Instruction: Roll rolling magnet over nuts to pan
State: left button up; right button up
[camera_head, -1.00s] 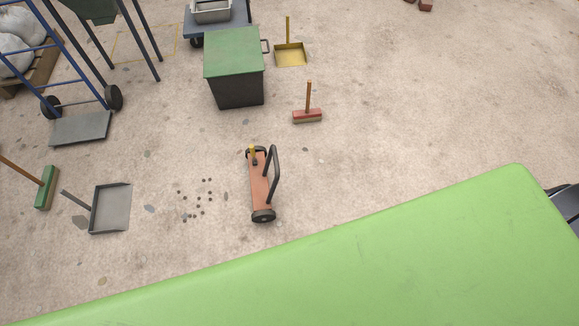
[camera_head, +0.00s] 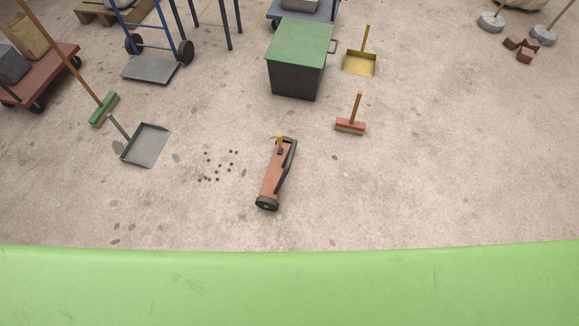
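The rolling magnet (camera_head: 272,180) stands on the concrete floor near the middle of the view. It has an orange-red body, dark wheels, a black handle and a yellow lever. Several small dark nuts (camera_head: 217,167) lie scattered on the floor to its left, apart from it. A grey pan (camera_head: 147,145) with a handle lies flat further left, beyond the nuts. Neither of my grippers shows in the view.
A green-lidded bin (camera_head: 296,80), a yellow dustpan (camera_head: 360,63) and a red brush (camera_head: 350,127) stand behind. A green broom (camera_head: 104,110), a blue hand truck (camera_head: 150,68) and a red cart (camera_head: 45,75) are at left. Bricks (camera_head: 524,48) lie far right. Floor at right is clear.

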aim_at(280, 166)
jog(key=i+j, duration=0.1)
jog(key=j, duration=0.35)
jog(key=i+j, duration=0.1)
jog(key=j, duration=0.4)
jog(key=i+j, duration=0.15)
jog(key=j, duration=0.3)
jog(key=i+j, duration=0.1)
jog(key=j, duration=0.35)
